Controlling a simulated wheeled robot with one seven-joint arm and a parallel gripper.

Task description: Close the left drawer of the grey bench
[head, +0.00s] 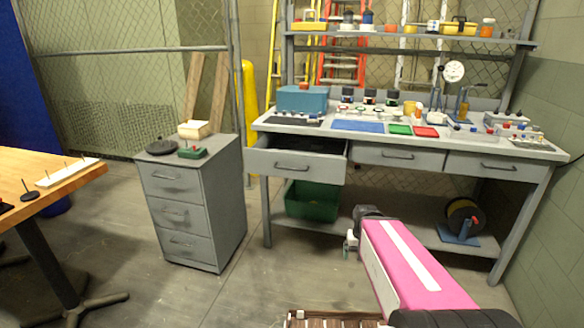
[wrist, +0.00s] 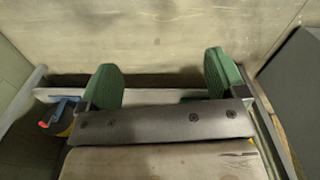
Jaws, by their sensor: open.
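The grey bench (head: 352,127) stands at the back right in the head view. Its left drawer (head: 262,160) is pulled out, with the dark inside showing above its front and a bar handle (head: 291,167) on the front. My gripper (head: 348,246) is in front of the bench, lower than the drawers and to the right of the left drawer. It is apart from the drawer. In the wrist view my gripper's two green fingers (wrist: 162,75) are spread wide with nothing between them. The left drawer cannot be made out in the wrist view.
The bench's middle drawer (head: 398,156) and right drawer (head: 497,166) sit flush. A green bin (head: 312,201) and a reel on a blue base (head: 458,232) are on the lower shelf. A grey drawer cabinet (head: 176,213) stands left of the bench, with floor between.

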